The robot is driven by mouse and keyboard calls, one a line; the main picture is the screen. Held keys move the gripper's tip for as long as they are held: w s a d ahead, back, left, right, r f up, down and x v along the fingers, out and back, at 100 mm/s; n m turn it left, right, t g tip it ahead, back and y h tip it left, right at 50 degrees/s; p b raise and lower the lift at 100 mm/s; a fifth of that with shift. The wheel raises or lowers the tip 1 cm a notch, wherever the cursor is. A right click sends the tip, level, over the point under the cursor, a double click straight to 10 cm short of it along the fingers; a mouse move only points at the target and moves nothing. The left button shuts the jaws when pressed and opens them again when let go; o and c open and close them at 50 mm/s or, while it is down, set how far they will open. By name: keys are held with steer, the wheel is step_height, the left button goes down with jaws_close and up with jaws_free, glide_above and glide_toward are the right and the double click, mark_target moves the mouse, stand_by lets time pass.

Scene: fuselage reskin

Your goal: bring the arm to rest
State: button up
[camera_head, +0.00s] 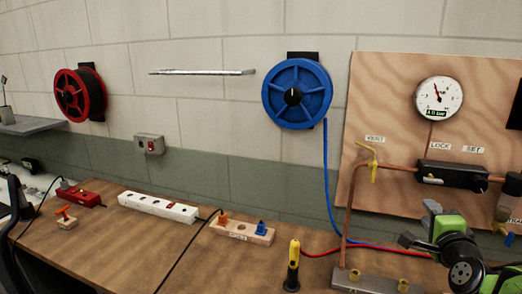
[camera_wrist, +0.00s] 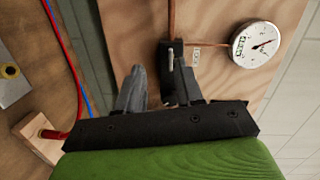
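In the wrist view my gripper (camera_wrist: 155,82) shows two grey fingers on a black plate above a green housing. The fingers stand apart with nothing between them. Beyond them is the plywood panel (camera_wrist: 219,60), with a copper pipe, a black fitting (camera_wrist: 172,55) and a round white pressure gauge (camera_wrist: 256,44). The fitting lies close behind the right finger in the picture; I cannot tell whether they touch. In the head view my green and black arm (camera_head: 455,232) is at the lower right, in front of the panel (camera_head: 388,85) and above the bench.
The wooden bench (camera_head: 150,238) carries a white power strip (camera_head: 158,206), a red box (camera_head: 80,195), a wooden block with plugs (camera_head: 242,230), and a yellow-black screwdriver (camera_head: 293,265). Red and blue hoses run near my arm. A blue reel (camera_head: 297,94) hangs on the wall.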

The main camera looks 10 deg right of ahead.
steer(key=s+a+f+n+g+y+p, duration=0.15)
steer(key=a+n+g+y, duration=0.35)
steer(key=a+n, duration=1.25)
steer(key=s+a+f+n+g+y, duration=0.1)
steer(key=s+a+f+n+g, duration=0.1)
steer(key=s+a, duration=0.5)
steer(key=s+a+f+n+g+y+p, duration=0.1)
steer(key=s+a+f+g, duration=0.1)
steer(key=s+a, duration=0.5)
steer(key=s+g, duration=0.1)
steer(key=s, duration=0.5)
steer(key=shift+a+f+n, duration=0.2)
steer(key=shift+f+n, duration=0.1)
steer(key=shift+n, duration=0.05)
steer(key=shift+s, duration=0.15)
